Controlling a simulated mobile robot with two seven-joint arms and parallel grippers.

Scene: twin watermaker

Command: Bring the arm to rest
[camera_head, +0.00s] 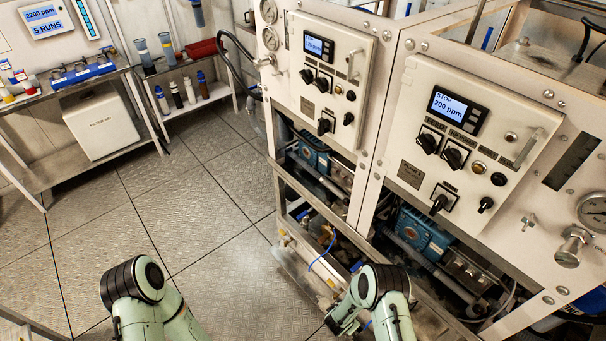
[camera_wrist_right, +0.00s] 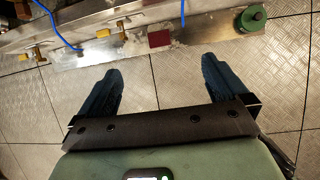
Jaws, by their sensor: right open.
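My right gripper (camera_wrist_right: 158,88) shows in the right wrist view with its two dark fingers wide apart. It is open, and only the floor shows between the fingers. My left arm (camera_head: 138,290) is bent at the bottom left over the floor. Its gripper is out of view.
Two control panels, left (camera_head: 332,75) and right (camera_head: 465,130), stand on the watermaker, close to my right arm. In the wrist view a metal frame edge (camera_wrist_right: 120,45) with a blue tube lies beyond the fingers. Open floor (camera_head: 215,215) lies left of the machine. A bench (camera_head: 100,72) stands far left.

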